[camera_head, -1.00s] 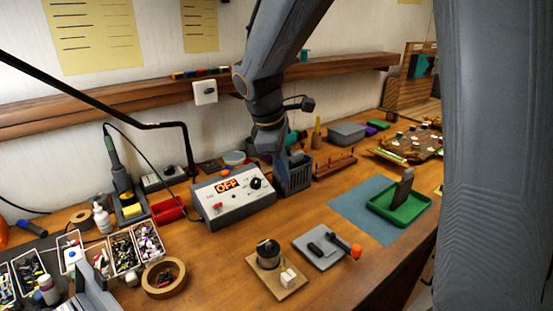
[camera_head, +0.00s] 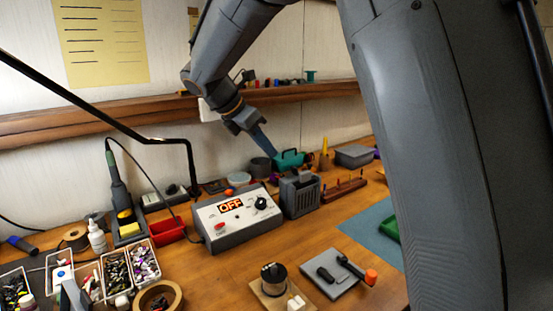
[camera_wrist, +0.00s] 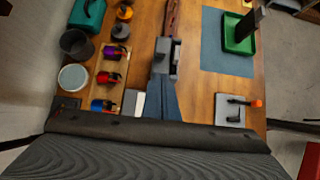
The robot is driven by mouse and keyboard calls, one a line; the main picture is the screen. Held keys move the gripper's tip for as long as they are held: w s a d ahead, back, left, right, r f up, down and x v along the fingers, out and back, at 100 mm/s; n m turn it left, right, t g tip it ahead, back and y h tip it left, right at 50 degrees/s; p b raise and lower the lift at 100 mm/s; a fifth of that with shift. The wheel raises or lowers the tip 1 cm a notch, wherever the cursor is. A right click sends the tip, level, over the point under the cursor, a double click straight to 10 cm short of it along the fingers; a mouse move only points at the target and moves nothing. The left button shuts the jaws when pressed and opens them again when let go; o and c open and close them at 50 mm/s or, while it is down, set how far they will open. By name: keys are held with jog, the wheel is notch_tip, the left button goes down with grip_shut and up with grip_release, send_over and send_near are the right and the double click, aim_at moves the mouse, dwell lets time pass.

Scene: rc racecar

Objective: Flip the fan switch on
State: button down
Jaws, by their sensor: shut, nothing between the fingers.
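A grey slatted box (camera_head: 300,196), which looks like the fan, stands on the bench right of a white control box (camera_head: 236,216). The control box has a display reading OFF, a black knob and a red rocker. I cannot make out a separate switch on the slatted box. A white plate (camera_head: 208,110) on the wall under the shelf is mostly hidden by my arm. My gripper (camera_head: 271,150) is shut and empty, in the air above and left of the slatted box, touching nothing that I can see. Its blue-grey fingers (camera_wrist: 163,82) also show in the wrist view.
A wooden shelf (camera_head: 100,111) runs along the wall behind my arm. A black lamp arm (camera_head: 80,104) crosses the left. Bare bench lies between.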

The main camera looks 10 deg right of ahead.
aim_at(294, 171)
jog(key=p+x, duration=0.1)
jog(key=x, duration=0.8)
jog(key=shift+d+f+p, duration=0.1)
jog(key=shift+f+p, duration=0.05)
jog(key=shift+p, duration=0.15)
jog(key=shift+p, duration=0.65)
jog(key=shift+d+r+y, duration=0.15)
jog(key=shift+r+y, duration=0.1)
jog(key=shift+y, duration=0.05)
